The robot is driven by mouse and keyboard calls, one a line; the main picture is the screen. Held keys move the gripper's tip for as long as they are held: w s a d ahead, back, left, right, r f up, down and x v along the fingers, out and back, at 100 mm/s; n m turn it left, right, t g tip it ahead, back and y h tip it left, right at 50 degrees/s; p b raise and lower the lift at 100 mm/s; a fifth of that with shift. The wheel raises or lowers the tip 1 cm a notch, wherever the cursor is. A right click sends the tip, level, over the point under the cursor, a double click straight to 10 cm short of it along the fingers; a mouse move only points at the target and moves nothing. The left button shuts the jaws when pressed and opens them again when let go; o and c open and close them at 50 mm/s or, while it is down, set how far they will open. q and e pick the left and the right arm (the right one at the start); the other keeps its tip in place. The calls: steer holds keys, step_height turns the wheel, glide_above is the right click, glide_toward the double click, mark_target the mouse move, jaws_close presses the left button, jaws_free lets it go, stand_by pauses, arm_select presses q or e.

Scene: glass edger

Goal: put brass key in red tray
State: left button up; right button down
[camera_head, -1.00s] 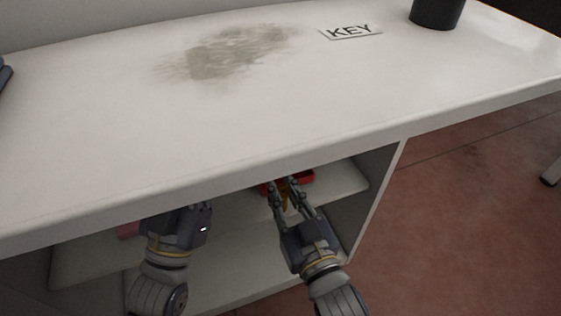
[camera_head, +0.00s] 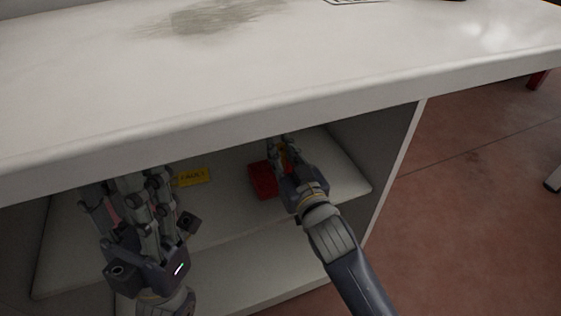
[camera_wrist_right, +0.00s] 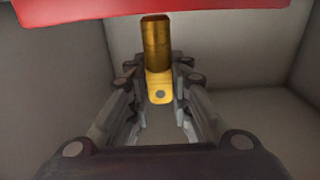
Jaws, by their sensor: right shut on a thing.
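The brass key (camera_wrist_right: 156,42) shows in the right wrist view as a gold cylinder with a flat, holed yellow part between the fingers. My right gripper (camera_head: 281,145) is shut on it, under the worktop at the shelf's right side. In the head view the key is mostly hidden by the fingers. The red tray (camera_head: 262,180) sits on the shelf, just left of my right gripper; a red edge (camera_wrist_right: 150,10) crosses the top of the wrist view. My left gripper (camera_head: 128,184) is at the left shelf opening, its fingertips partly hidden under the worktop edge.
A yellow label (camera_head: 193,177) reading "FAULT" is on the shelf between the grippers. A pinkish thing (camera_head: 114,209) is mostly hidden behind my left gripper. The worktop (camera_head: 250,75) overhangs the shelf. The cabinet side wall (camera_head: 385,145) closes the right.

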step_height(320, 180, down, 3)
steer(key=shift+r+b, duration=0.1)
steer(key=shift+b, duration=0.55)
steer(key=c, duration=1.5)
jaws_free()
steer(key=shift+o, duration=0.2)
